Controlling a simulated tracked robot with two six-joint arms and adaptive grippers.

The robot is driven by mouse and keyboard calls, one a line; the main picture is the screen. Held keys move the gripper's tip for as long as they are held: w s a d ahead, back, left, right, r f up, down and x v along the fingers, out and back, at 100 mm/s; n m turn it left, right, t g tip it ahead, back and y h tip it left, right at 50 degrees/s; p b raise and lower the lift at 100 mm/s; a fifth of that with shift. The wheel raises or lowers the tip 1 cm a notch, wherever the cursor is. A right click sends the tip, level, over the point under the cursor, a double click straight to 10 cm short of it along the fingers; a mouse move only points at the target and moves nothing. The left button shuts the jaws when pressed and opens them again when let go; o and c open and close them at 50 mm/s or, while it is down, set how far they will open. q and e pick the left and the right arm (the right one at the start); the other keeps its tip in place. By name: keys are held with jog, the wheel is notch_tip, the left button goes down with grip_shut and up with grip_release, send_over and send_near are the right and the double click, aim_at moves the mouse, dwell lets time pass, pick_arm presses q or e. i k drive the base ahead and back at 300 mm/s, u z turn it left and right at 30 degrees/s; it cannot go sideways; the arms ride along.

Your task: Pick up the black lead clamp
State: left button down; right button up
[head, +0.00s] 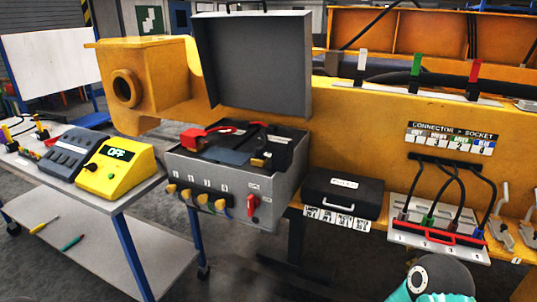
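An open grey battery box (235,187) stands at the middle, its lid raised. Inside it a red clamp (204,134) lies at the left. A dark clamp-like piece with a brownish part (262,160) lies at the right; it is too small to tell whether this is the black lead clamp. On the left table, leads with small black, yellow and red ends (38,133) lie at the left edge, their shapes unclear. Neither gripper shows. A rounded grey link of my arm (440,276) with a teal ring shows at the bottom right.
A yellow box reading OFF (115,168) and a grey switch unit (72,150) stand on the left table. A closed black case (343,192) sits right of the battery box. Numbered sockets with dark leads (438,238) stand farther right. A yellow casting (150,85) rises behind.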

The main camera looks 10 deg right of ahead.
aim_at(260, 151)
jog(key=i, duration=0.9)
